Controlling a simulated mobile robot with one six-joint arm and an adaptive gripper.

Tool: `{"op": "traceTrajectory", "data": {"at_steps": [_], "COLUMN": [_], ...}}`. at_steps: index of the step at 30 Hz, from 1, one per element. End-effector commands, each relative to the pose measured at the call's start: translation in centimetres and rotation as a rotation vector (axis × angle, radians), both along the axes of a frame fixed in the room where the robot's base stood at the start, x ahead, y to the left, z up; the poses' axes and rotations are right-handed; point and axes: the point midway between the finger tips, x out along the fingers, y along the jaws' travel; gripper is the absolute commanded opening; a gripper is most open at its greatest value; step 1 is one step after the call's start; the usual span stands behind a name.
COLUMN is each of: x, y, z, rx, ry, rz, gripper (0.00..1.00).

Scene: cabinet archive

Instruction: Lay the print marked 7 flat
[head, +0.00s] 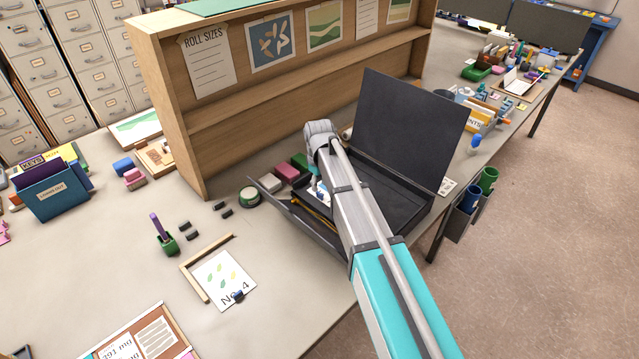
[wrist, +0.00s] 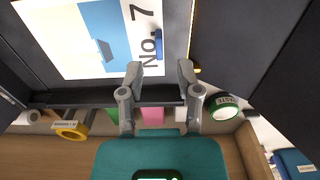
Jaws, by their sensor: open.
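The print marked No. 7 (wrist: 75,50) shows in the wrist view as a white sheet with a blue picture. It lies in an open dark case (head: 405,195), and a small blue clip-like piece (wrist: 158,45) sits by its number. In the head view my arm hides most of the print. My gripper (wrist: 161,74) is open and empty, its fingertips just short of the print's numbered edge, near the blue piece. I cannot tell whether the fingers touch anything or whether the sheet is curled.
The case's lid (head: 410,125) stands raised at the back right. A wooden shelf unit (head: 190,130) rises behind the case. A print marked No. 4 (head: 222,280) lies left by wooden strips. A paste tin (wrist: 223,106) and coloured blocks stand beside the case.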

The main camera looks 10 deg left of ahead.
Motion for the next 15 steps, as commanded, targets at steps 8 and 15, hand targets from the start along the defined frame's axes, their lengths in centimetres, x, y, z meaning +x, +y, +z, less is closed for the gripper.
{"op": "traceTrajectory", "data": {"at_steps": [8,15], "x": [0.0,0.0], "y": [0.0,0.0], "z": [1.7,2.6], "rx": [0.000,0.000], "ry": [0.000,0.000], "rz": [0.000,0.000], "gripper": [0.44,0.44]}}
